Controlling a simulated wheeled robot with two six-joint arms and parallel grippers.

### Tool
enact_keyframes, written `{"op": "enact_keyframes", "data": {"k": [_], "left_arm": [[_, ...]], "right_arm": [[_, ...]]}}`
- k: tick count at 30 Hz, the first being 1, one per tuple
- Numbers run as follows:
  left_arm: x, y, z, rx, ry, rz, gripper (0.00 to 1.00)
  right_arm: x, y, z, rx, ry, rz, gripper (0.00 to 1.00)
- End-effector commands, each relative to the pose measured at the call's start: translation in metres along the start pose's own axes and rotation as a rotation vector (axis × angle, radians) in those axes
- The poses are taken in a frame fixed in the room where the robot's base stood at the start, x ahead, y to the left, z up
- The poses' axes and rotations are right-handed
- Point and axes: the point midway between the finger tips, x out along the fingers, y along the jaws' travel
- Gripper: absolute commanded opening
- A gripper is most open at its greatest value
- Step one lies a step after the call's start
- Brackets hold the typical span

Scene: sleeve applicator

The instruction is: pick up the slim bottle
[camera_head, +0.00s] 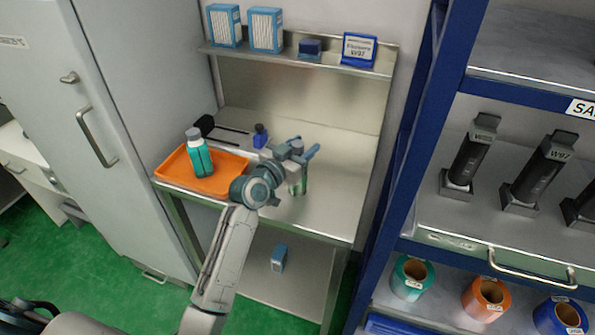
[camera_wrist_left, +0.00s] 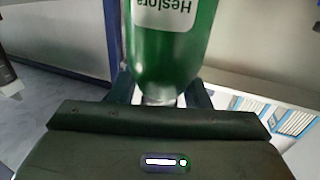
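The slim green bottle (camera_head: 301,185) with a grey cap stands upright on the metal bench, right of the orange tray, partly hidden by my left gripper (camera_head: 304,151). In the left wrist view, the green bottle (camera_wrist_left: 172,45) is close up, with a white label reading upside down and its pale neck low in the picture. My left gripper (camera_wrist_left: 160,92) has one finger on either side of the neck. The fingers look spread, with gaps beside the neck. My right gripper is not in view.
An orange tray (camera_head: 225,183) holds a wider teal bottle (camera_head: 199,160). A small blue bottle (camera_head: 261,136) stands behind my gripper. Boxes stand on the upper shelf (camera_head: 375,70). A blue rack (camera_head: 395,200) is at right. The bench's right side is clear.

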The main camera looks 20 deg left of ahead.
Motion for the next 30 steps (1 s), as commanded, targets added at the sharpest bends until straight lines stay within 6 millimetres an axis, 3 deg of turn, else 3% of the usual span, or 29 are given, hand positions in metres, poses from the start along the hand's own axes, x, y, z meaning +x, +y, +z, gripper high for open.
{"op": "enact_keyframes", "data": {"k": [1, 6, 19, 28, 30], "left_arm": [[0.0, 0.0, 0.0, 0.0, 0.0, 0.0, 0.33], [0.0, 0.0, 0.0, 0.0, 0.0, 0.0, 0.0], [0.0, 0.0, -0.004, 0.002, 0.002, 0.0, 0.0], [0.0, 0.0, -0.035, 0.004, 0.006, 0.0, 0.0], [-0.013, -0.004, -0.034, 0.006, 0.0, -0.001, 0.0]], "right_arm": [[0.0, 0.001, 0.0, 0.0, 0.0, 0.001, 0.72], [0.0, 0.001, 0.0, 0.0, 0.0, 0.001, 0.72], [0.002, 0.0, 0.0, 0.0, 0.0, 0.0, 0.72], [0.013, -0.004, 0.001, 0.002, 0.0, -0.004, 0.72], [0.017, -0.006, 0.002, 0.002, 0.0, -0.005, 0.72]]}}
